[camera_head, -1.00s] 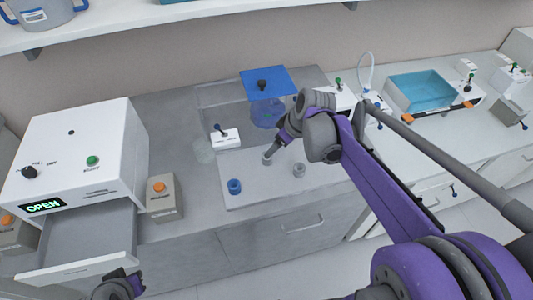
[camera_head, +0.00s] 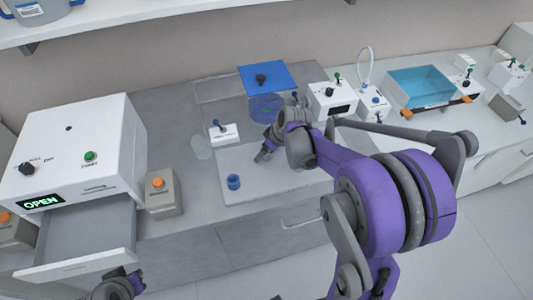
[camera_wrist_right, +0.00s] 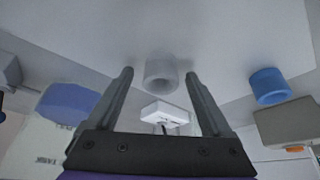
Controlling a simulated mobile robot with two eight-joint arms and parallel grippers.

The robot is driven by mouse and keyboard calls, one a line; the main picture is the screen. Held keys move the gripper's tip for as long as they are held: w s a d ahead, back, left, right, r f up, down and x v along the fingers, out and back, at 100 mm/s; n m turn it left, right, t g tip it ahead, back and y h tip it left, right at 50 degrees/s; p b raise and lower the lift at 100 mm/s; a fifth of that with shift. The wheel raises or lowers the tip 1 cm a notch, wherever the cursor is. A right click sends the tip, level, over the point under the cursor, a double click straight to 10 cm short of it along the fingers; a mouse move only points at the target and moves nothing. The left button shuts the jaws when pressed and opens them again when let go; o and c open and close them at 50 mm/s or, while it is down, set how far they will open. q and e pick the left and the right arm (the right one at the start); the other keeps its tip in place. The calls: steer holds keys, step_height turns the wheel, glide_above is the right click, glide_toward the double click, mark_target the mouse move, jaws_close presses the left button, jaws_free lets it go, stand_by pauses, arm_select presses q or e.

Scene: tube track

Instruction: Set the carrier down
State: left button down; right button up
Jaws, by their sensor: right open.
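A grey, hollow cylindrical carrier (camera_wrist_right: 161,72) stands on the pale work surface in the right wrist view, which shows the scene upside down. My right gripper (camera_wrist_right: 158,80) is open, with its two fingertips apart on either side of the carrier in the picture. I cannot tell whether they touch it. In the head view my right gripper (camera_head: 264,152) is low over the pale board and hides the grey carrier. A blue carrier (camera_head: 233,182) stands apart to the left; it also shows in the right wrist view (camera_wrist_right: 268,86). My left gripper (camera_head: 120,287) is at the bottom left edge, partly cut off.
A white machine (camera_head: 70,150) with its drawer (camera_head: 88,235) pulled out stands at the left, reading OPEN. A grey button box (camera_head: 163,192) is beside it. A small white box (camera_head: 222,134) and a blue-lidded container (camera_head: 268,78) stand behind. A blue bath (camera_head: 420,88) is at the right.

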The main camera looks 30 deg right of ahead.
steer(key=shift+s, duration=0.1)
jaws_close()
stand_by(0.3)
steer(key=shift+r, duration=0.15)
